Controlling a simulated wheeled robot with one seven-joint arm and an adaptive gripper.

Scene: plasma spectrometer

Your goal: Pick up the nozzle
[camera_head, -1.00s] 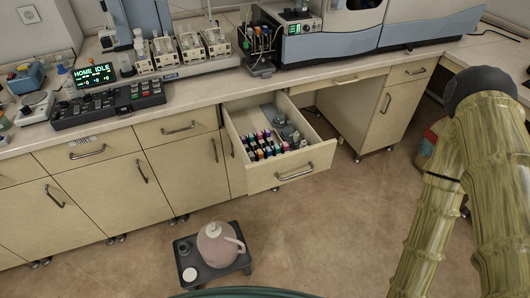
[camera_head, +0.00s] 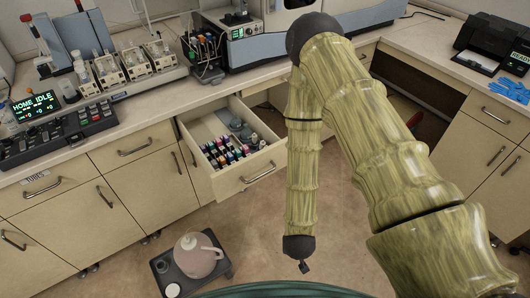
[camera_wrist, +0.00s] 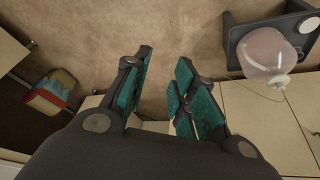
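I cannot make out a nozzle for certain in either view. The open drawer (camera_head: 265,152) in the head view holds several small colour-capped items and some grey round pieces (camera_head: 240,131) behind them, too small to identify. My gripper (camera_head: 304,267) hangs low over the floor in front of the cabinets, apart from the drawer. In the wrist view, my gripper (camera_wrist: 160,88) has its teal-padded fingers spread, with bare floor and a cabinet front showing between them.
The counter (camera_head: 150,103) holds instruments and a control panel (camera_head: 58,137). A red-and-yellow object (camera_wrist: 53,88) lies left in the wrist view. Floor right of the stool is clear.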

